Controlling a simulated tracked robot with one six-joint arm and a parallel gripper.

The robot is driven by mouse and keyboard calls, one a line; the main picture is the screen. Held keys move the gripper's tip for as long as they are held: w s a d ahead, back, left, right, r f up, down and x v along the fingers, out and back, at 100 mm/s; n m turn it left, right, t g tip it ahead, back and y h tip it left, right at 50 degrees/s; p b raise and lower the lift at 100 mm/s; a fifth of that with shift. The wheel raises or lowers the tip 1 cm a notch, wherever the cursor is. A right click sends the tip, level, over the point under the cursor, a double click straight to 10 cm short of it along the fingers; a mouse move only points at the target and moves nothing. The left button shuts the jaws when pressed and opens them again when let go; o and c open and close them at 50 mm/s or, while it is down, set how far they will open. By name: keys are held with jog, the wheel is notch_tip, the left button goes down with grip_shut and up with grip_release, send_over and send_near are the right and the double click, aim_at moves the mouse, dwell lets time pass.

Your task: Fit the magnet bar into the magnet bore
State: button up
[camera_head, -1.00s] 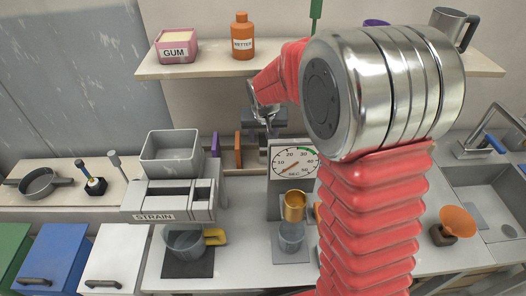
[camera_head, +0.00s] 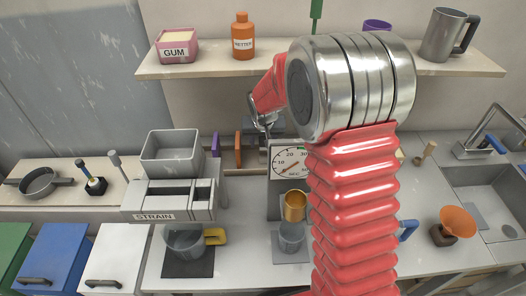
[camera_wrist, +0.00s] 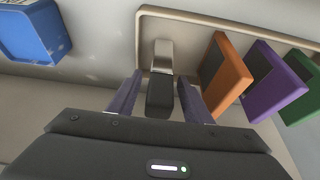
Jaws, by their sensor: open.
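My gripper (camera_wrist: 160,80) is open in the wrist view, with one dark finger on each side of a bar-like piece. This piece has a black near part (camera_wrist: 160,98) and a silver far part (camera_wrist: 162,56); it may be the magnet bar, but I cannot be sure. Gaps show between it and both fingers, so it is not gripped. It stands at a pale-rimmed rack (camera_wrist: 142,28). In the head view my gripper (camera_head: 264,122) is at the back of the counter, behind the dial, and the piece is hard to make out. I cannot identify the magnet bore.
Orange (camera_wrist: 226,76), purple (camera_wrist: 268,80) and green (camera_wrist: 302,88) slabs stand close right of my gripper. A blue box (camera_wrist: 32,32) is at upper left. In the head view, the dial (camera_head: 290,161), a gold cup (camera_head: 295,205) and the STRAIN unit (camera_head: 168,215) stand in front.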

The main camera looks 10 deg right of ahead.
jog(key=shift+c, duration=0.3)
grip_shut()
dwell(0.6)
